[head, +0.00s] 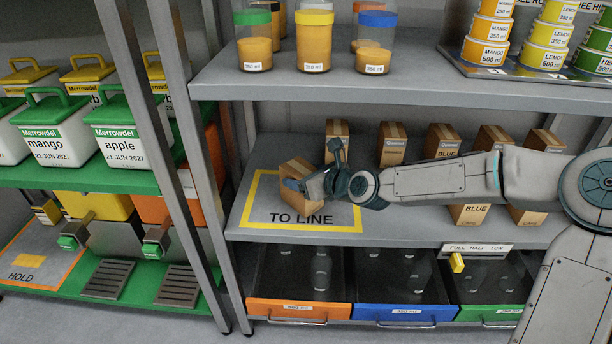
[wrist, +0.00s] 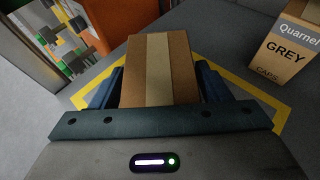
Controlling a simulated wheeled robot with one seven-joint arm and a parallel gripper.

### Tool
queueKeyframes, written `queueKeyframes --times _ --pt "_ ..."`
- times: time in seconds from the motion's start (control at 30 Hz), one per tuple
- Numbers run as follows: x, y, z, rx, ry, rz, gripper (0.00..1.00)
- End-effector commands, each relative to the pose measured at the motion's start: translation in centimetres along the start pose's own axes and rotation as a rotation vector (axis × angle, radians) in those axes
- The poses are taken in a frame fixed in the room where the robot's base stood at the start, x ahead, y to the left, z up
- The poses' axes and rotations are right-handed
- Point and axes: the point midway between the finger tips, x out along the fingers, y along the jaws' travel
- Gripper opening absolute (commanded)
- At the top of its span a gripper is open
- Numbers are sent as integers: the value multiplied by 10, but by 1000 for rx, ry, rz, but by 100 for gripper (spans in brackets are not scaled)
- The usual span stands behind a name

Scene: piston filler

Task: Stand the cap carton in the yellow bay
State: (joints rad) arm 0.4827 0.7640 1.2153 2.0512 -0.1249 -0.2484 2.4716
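A brown cap carton (head: 296,172) is at the yellow-outlined bay marked TO LINE (head: 300,217) on the middle shelf. In the wrist view the carton (wrist: 160,68) sits between the two blue fingers of my gripper (wrist: 160,88), with a finger close along each side. My gripper also shows in the head view (head: 300,184), reaching in from the right at the carton's near side. The carton looks roughly upright and within the yellow outline (wrist: 255,92). I cannot tell whether its base touches the shelf. Its label is hidden.
Several other cartons stand behind, including a GREY one (wrist: 286,50) right of the bay. A metal post (head: 180,90) rises at the bay's left. The upper shelf (head: 330,82) with filled jars hangs above. Drawers (head: 300,310) are below.

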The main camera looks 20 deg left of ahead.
Motion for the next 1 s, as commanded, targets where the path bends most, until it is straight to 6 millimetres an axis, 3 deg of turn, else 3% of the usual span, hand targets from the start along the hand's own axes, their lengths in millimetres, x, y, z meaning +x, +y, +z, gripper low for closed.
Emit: queueKeyframes --times 0.47,1.0 --pt "-7 -1 4 2 1 0 82" --pt "-88 -1 6 4 0 -2 82"
